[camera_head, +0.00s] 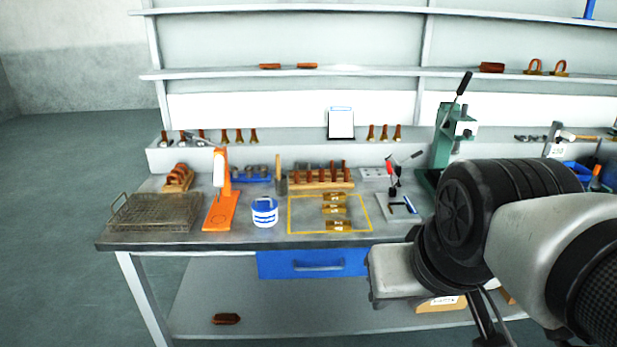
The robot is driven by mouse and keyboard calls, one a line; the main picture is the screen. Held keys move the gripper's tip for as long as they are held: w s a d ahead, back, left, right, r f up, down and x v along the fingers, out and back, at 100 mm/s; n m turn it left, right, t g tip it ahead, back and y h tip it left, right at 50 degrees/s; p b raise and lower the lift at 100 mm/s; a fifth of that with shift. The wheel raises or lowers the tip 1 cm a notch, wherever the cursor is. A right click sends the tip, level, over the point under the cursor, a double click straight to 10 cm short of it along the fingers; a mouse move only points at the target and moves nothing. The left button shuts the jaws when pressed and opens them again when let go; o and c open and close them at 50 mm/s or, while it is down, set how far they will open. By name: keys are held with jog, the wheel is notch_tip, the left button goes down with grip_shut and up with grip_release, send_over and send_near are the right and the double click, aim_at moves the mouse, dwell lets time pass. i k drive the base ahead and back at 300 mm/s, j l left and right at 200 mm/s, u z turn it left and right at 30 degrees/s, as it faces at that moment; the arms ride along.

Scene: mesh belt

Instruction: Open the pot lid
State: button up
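A small white and blue pot (265,213) stands upright near the front edge of the workbench, left of the yellow-outlined area. Its top looks covered, but it is too small to make out the lid clearly. My arm fills the right side of the view, well to the right of the pot and not touching it. Dark slender parts at the bottom, seemingly my gripper (488,322), are partly hidden and cut off by the frame edge. Whether it is open or shut does not show.
A wire basket (155,212) and an orange press (221,200) stand left of the pot. Brass pieces (334,210) lie inside the yellow outline. Behind are a wooden tool rack (322,180) and a green press (440,150). The blue drawer (315,263) is shut.

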aim_at(262, 204)
jog(key=i+j, duration=0.2)
jog(key=i, duration=0.35)
jog(key=i+j, duration=0.2)
jog(key=i, duration=0.4)
jog(key=u, duration=0.05)
